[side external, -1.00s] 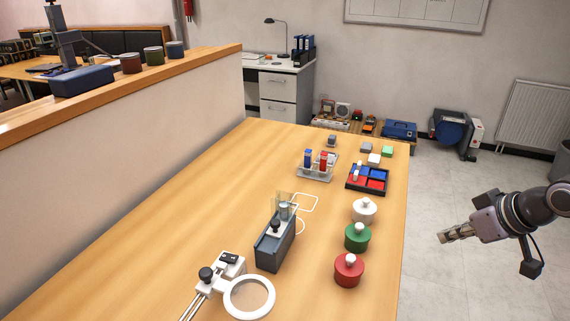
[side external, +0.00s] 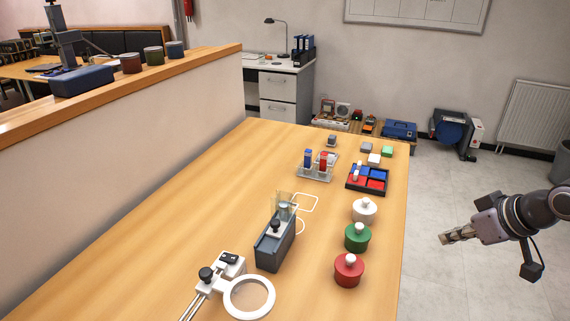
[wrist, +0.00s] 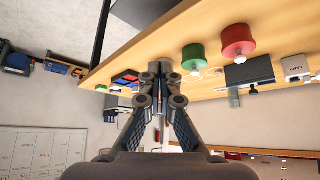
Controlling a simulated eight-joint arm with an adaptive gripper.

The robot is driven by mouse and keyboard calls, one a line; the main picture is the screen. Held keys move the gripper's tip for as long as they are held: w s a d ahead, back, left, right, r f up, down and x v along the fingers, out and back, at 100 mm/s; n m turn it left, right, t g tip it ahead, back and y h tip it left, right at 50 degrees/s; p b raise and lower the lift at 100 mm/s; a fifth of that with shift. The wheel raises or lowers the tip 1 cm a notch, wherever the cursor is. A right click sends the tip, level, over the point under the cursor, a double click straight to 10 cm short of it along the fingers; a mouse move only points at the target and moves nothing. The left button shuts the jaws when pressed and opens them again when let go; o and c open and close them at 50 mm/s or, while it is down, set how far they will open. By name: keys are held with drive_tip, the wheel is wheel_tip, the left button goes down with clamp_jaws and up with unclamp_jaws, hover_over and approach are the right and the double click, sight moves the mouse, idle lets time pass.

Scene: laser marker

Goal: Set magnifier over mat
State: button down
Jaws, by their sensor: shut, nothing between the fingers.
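The magnifier (side external: 249,297) is a white ring on a white clamp with black knobs and thin rods, lying at the near end of the wooden table. In the wrist view, part of its white clamp (wrist: 294,66) shows at the right edge. My gripper (side external: 446,239) hangs off the table's right side, well apart from the magnifier. Its fingers (wrist: 160,72) are shut and empty in the wrist view.
Red (side external: 349,270), green (side external: 357,237) and white (side external: 364,210) knobbed pots line the table's right edge. The grey holder (side external: 275,246) stands mid-table. A tube rack (side external: 315,170) and a dark tray (side external: 367,179) are farther back. The table's left side is clear beside a partition (side external: 130,140).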

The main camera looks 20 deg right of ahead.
drive_tip(key=w+a+r+m+g+y, duration=0.2)
drive_tip(key=w+a+r+m, duration=0.2)
drive_tip(key=w+a, duration=0.25)
drive_tip(key=w+a+r+m+g+y, duration=0.25)
drive_tip(key=w+a+m, duration=0.2)
drive_tip(key=a, duration=0.25)
drive_tip(key=w+a+m+g+y, duration=0.1)
drive_tip(key=w+a+m+g, duration=0.1)
drive_tip(key=a, duration=0.6)
drive_tip(key=w+a+m+g+y, duration=0.2)
drive_tip(key=w+a+m+g, duration=0.1)
drive_tip(key=a, duration=0.6)
drive_tip(key=shift+w+a+m, duration=0.25)
drive_tip(key=shift+w+m, duration=0.2)
drive_tip(key=shift+w, duration=0.9)
drive_tip(key=shift+f, duration=0.15)
